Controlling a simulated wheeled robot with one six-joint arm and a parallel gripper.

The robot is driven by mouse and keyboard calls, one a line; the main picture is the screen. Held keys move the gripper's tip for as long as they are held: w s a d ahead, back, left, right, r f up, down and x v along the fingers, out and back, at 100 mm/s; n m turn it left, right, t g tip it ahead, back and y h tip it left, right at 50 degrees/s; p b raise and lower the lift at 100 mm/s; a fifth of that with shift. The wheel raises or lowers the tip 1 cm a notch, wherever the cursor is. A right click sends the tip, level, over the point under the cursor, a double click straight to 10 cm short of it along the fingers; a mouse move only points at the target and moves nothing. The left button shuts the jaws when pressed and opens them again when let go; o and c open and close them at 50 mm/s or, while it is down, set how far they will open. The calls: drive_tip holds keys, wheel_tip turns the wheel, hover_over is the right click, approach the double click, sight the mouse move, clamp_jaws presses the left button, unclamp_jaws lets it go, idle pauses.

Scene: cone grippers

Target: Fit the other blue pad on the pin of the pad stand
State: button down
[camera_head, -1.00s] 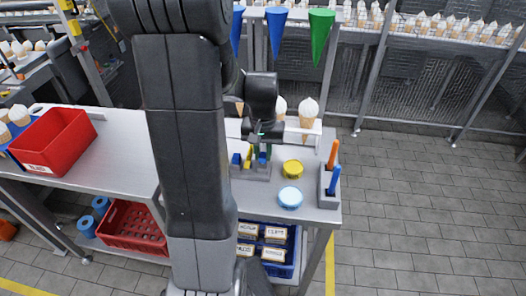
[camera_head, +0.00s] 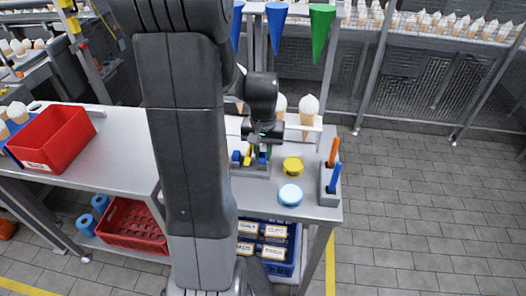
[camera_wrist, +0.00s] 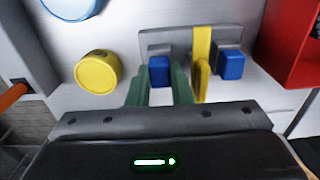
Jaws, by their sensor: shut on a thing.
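The grey pad stand (camera_wrist: 190,38) lies on the steel table, with a yellow upright part (camera_wrist: 202,62) near its middle. One blue pad (camera_wrist: 230,65) sits on the right of the stand in the wrist view; it also shows in the head view (camera_head: 237,156). My gripper (camera_wrist: 160,78) is shut on the other blue pad (camera_wrist: 159,70), one green finger on each side, at the left part of the stand. This pad also shows below the jaws in the head view (camera_head: 263,158). The pin is not visible, and I cannot tell whether the held pad touches the stand.
A yellow round piece (camera_head: 293,166) and a light-blue round piece (camera_head: 290,195) lie right of the stand. A grey holder (camera_head: 329,185) with orange and blue tools stands at the table's right edge. A red crate (camera_head: 52,138) is on the left. Cones stand behind.

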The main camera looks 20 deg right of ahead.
drive_tip(key=shift+f, duration=0.3)
idle(0.4)
drive_tip(key=c, duration=1.2)
unclamp_jaws()
drive_tip(key=shift+o, duration=0.8)
drive_tip(key=shift+d, duration=0.1)
drive_tip(key=shift+r, duration=0.1)
drive_tip(key=shift+c, duration=0.2)
